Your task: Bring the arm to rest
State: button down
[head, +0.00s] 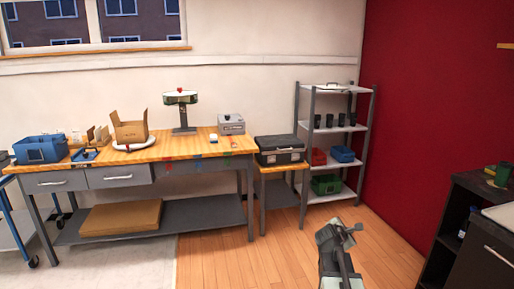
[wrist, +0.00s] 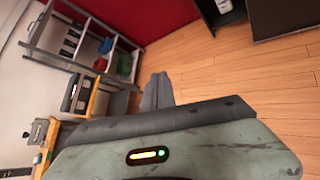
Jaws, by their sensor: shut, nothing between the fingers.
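My gripper (head: 345,231) shows at the bottom right of centre in the head view, raised over the open wood floor and away from the furniture. In the wrist view my gripper (wrist: 158,92) has its two grey fingers together, with nothing between them. The wrist view is tilted, with the shelf and bench at the left and bare floor at the right.
A workbench (head: 200,147) with a laser marker (head: 182,108) and boxes stands at the left. A black case (head: 280,149) sits on a small stand beside a metal shelf (head: 330,160). A dark cabinet (head: 482,245) is at the right. The floor (head: 385,240) between is clear.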

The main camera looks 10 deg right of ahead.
jog(key=s+a+f+m+g+y, duration=0.1)
jog(key=s+a+f+m+y, duration=0.15)
jog(key=a, duration=0.65)
jog(key=s+a+f+m+g+y, duration=0.2)
jog(key=a+f+m, duration=0.2)
jog(key=a, duration=0.4)
jog(key=s+a+f+m+g+y, duration=0.1)
jog(key=s+a+f+m+y, duration=0.2)
jog(key=a, duration=0.6)
jog(key=s+a+f+m+g+y, duration=0.2)
jog(key=s+a+f+m+g, duration=0.15)
jog(key=s+a+m, duration=0.4)
notch_tip(320, 180, up, 13)
jog(key=s+d+m+p, duration=0.1)
jog(key=m+p, duration=0.1)
jog(key=p, duration=1)
jog(key=shift+s+d+r+g+p, duration=0.15)
jog(key=shift+s+d+g+p, duration=0.2)
jog(key=shift+s, duration=0.05)
